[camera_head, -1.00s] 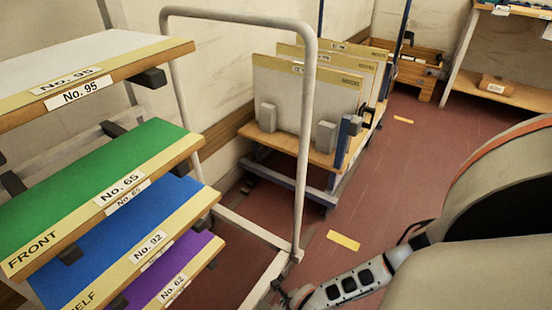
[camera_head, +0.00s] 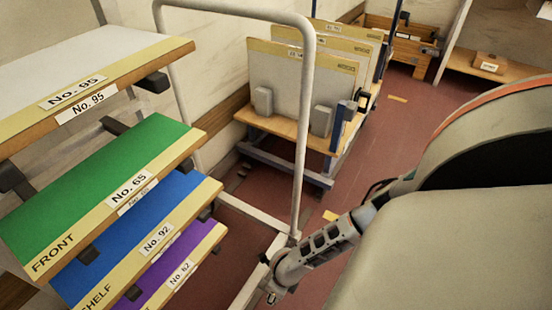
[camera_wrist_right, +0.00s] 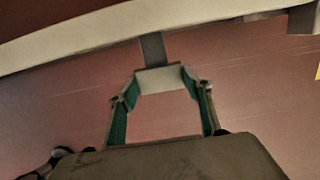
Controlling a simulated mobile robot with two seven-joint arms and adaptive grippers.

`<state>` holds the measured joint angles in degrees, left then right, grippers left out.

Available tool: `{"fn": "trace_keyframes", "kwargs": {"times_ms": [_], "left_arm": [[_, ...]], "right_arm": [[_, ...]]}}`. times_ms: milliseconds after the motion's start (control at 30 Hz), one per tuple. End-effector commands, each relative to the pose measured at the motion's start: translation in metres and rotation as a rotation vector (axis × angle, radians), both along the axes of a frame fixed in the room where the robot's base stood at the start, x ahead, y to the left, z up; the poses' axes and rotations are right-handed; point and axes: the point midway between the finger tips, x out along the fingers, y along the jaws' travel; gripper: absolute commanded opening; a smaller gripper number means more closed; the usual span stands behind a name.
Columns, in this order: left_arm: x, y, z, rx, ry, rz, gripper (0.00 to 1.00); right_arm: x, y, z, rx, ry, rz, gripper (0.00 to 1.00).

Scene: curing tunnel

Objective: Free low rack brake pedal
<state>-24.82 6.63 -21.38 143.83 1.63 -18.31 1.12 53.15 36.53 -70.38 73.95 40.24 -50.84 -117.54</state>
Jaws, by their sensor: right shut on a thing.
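The low rack (camera_head: 297,150) has a pale tubular frame and a low rail on the floor side. In the right wrist view a small grey pedal plate (camera_wrist_right: 160,78) hangs on a short dark stem below a pale rail (camera_wrist_right: 90,38). The green-padded fingers of my right gripper (camera_wrist_right: 161,88) are shut on the plate's two sides. In the head view my right arm reaches down to the rack's low corner, with the gripper (camera_head: 270,292) small at its end; the pedal cannot be made out there. My left gripper is not in view.
Several sloping boards, white No. 95 (camera_head: 80,62), green No. 65 (camera_head: 95,185), blue No. 92 (camera_head: 130,240) and purple No. 62 (camera_head: 185,262), jut out at left. A cart with upright panels (camera_head: 295,85) stands behind. The red floor between is mostly clear.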

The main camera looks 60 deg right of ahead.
Motion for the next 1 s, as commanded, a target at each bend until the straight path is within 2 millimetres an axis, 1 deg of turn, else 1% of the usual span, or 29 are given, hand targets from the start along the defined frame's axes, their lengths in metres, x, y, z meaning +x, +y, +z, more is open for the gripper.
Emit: {"fn": "trace_keyframes", "kwargs": {"times_ms": [33, 300, 500, 700, 1000], "left_arm": [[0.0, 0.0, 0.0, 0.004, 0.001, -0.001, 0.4], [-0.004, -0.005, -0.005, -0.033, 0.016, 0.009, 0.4], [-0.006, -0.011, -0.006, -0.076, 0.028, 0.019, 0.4], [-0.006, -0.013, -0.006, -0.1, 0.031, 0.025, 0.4], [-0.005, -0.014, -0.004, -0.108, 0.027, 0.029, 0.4]], "right_arm": [[0.005, -0.001, 0.003, -0.004, 0.027, 0.0, 0.11], [0.004, 0.0, 0.009, -0.016, 0.189, 0.001, 0.11], [0.005, 0.0, 0.013, -0.022, 0.269, 0.0, 0.11], [0.006, 0.0, 0.015, -0.026, 0.309, 0.001, 0.11], [0.006, 0.0, 0.016, -0.027, 0.317, 0.001, 0.11]]}}
